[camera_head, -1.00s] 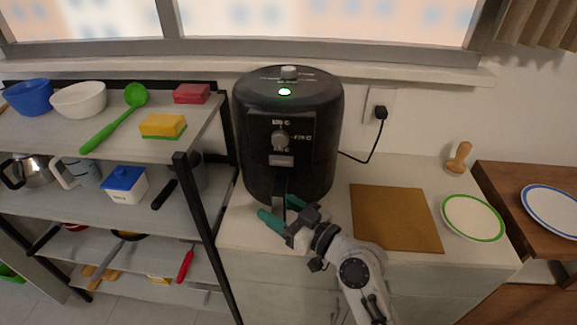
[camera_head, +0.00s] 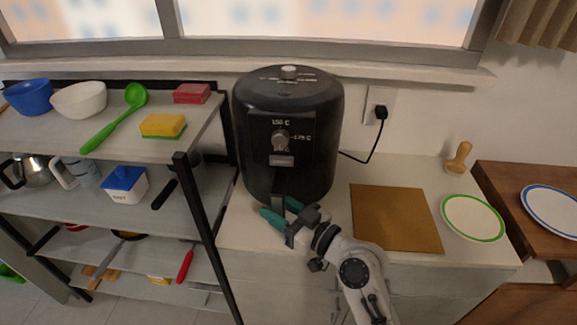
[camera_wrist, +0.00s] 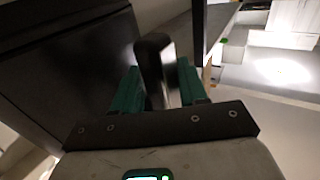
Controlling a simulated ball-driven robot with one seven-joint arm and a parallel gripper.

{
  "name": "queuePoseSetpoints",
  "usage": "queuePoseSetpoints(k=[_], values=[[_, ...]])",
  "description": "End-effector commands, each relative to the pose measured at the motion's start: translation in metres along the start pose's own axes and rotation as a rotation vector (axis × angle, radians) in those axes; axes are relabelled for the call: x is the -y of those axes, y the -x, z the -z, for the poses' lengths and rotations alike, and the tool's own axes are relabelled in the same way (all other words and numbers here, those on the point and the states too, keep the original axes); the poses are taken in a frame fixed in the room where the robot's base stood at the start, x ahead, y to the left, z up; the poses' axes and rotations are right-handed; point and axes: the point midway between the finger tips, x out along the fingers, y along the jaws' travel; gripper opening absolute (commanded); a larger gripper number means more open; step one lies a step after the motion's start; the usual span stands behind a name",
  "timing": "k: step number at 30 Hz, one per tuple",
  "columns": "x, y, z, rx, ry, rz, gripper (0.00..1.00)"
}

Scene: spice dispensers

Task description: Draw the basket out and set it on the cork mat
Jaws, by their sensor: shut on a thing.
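The black air fryer (camera_head: 288,130) stands upright on the white counter, left of the cork mat. Its basket front carries a dark handle (camera_wrist: 155,70), seen in the wrist view between my two teal fingers. My gripper (camera_head: 278,212) is shut on this handle at the low front of the fryer. The basket itself is hidden inside the fryer body. The brown cork mat (camera_head: 396,219) lies flat and bare on the counter, right of my gripper.
A green-rimmed plate (camera_head: 473,217) and a wooden pestle-like object (camera_head: 459,158) are right of the mat. A black cord runs from the fryer to a wall outlet (camera_head: 379,108). A loaded shelf unit (camera_head: 196,195) stands close on the left.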

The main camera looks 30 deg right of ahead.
Motion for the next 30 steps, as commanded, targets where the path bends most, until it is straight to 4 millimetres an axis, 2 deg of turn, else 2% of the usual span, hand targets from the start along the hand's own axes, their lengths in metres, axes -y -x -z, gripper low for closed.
queuePoseSetpoints(k=[1, 11, 30], values=[[-0.0008, 0.0003, 0.0, 0.0, 0.0, -0.002, 0.31], [-0.0012, 0.0005, 0.0001, 0.0, 0.0, -0.003, 0.0], [0.0054, 0.0049, 0.0016, -0.003, 0.005, -0.005, 0.0]])
